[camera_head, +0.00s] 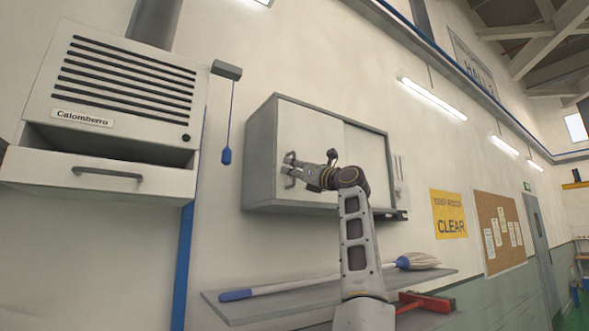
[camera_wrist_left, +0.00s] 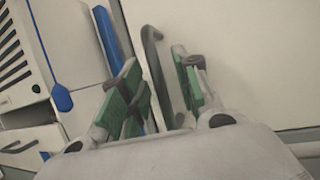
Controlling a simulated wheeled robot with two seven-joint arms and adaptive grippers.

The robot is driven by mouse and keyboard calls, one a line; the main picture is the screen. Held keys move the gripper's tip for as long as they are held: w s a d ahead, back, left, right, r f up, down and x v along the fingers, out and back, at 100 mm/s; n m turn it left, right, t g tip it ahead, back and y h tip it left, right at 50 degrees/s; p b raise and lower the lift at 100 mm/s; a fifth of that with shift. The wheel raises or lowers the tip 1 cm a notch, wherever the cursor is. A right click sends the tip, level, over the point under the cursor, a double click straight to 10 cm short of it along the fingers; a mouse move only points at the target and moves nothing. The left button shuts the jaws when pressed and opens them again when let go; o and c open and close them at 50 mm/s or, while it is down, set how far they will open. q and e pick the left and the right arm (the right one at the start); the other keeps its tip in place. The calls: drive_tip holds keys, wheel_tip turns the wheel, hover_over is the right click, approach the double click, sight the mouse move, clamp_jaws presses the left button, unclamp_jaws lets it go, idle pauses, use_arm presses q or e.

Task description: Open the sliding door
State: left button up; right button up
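A grey wall cabinet (camera_head: 259,160) has pale sliding doors. Its left door (camera_head: 310,127) shows above my left gripper (camera_head: 291,169), and its right door (camera_head: 366,158) is partly behind my arm. My left gripper is at the left door's handle, near that door's left edge. In the left wrist view, the dark bar handle (camera_wrist_left: 153,72) stands between the two green-padded fingers of the left gripper (camera_wrist_left: 160,82), with gaps on both sides. The gripper is open. Both doors look closed. My right gripper is out of view.
A white hood (camera_head: 120,95) with a handled drawer is at the left. A blue pull cord (camera_head: 226,155) hangs between hood and cabinet. Below the cabinet, a shelf (camera_head: 235,309) holds a mop (camera_head: 415,262). A red-headed tool (camera_head: 424,302) lies lower right.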

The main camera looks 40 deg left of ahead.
use_arm(q)
clamp_jaws()
idle(0.4)
